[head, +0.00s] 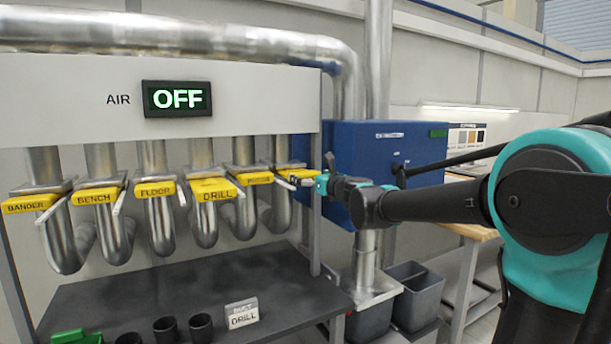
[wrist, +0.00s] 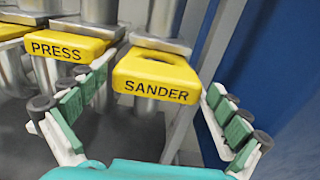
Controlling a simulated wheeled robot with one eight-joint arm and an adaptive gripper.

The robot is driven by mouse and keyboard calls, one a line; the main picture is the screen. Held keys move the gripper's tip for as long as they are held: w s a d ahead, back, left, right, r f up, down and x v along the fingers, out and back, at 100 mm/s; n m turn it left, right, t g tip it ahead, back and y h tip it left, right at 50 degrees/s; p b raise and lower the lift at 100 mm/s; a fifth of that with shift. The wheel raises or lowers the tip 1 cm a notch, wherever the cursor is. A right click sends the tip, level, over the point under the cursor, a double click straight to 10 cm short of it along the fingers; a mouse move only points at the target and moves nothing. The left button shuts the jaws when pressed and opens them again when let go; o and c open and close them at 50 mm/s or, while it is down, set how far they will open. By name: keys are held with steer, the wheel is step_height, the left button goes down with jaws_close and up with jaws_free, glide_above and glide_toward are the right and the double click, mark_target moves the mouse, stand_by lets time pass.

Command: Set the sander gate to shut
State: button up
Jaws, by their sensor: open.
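The sander gate (wrist: 155,76) is a yellow slide plate marked SANDER, on a metal duct. In the wrist view it sticks out toward me, with part of a round opening showing behind its label. My gripper (wrist: 156,82) is open, with one finger to the left of the plate and the other to its right. Neither finger visibly touches it. In the head view the gate (head: 292,168) is the rightmost of the row, and my gripper (head: 318,182) is at its right end, partly covering it.
The press gate (wrist: 70,40) is close beside my left finger. The drill gate (head: 214,190) and several other yellow gates line the row. A display (head: 178,98) reads OFF. A blue cabinet (head: 375,145) stands right of the ducts. A dark shelf (head: 190,290) lies below.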

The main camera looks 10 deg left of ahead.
steer(key=shift+x, duration=1.45)
